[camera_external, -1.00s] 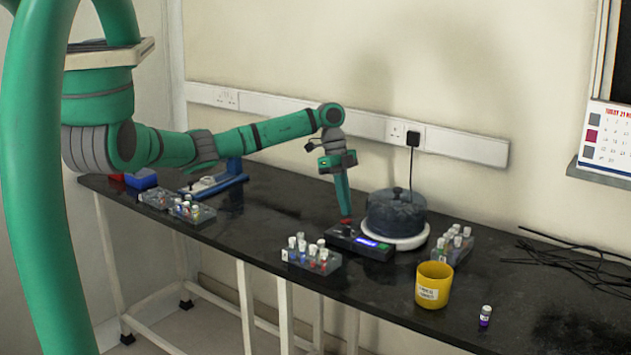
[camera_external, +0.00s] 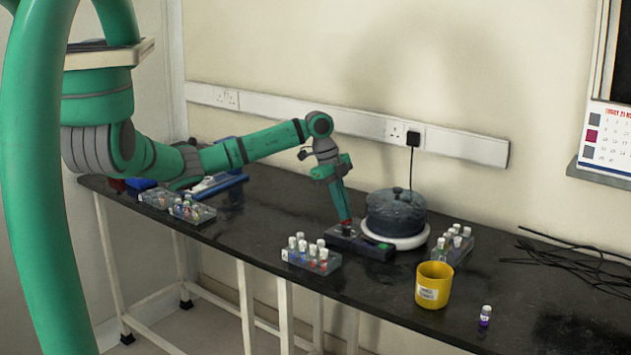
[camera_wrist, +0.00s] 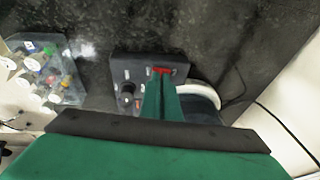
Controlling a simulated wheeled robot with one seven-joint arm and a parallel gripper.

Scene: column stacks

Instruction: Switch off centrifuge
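The centrifuge (camera_external: 395,212) is a dark round drum on a white base at the middle of the bench, with a cable up to a wall socket. Its dark control box (camera_external: 375,251) lies in front and to the left, with a small display showing dim green. In the wrist view the control box (camera_wrist: 122,72) has a black knob (camera_wrist: 127,88). My gripper (camera_external: 346,222) points down with its fingers together and empty, the tips at the left part of the box. A red patch shows at the fingertips (camera_wrist: 161,71); I cannot tell whether it is the switch or the tips.
A tube rack (camera_external: 311,258) stands left of the control box, another (camera_external: 453,245) right of the centrifuge. A yellow cup (camera_external: 434,285) and a lone vial (camera_external: 485,316) stand at the front right. Loose black cables (camera_external: 575,262) lie at the right.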

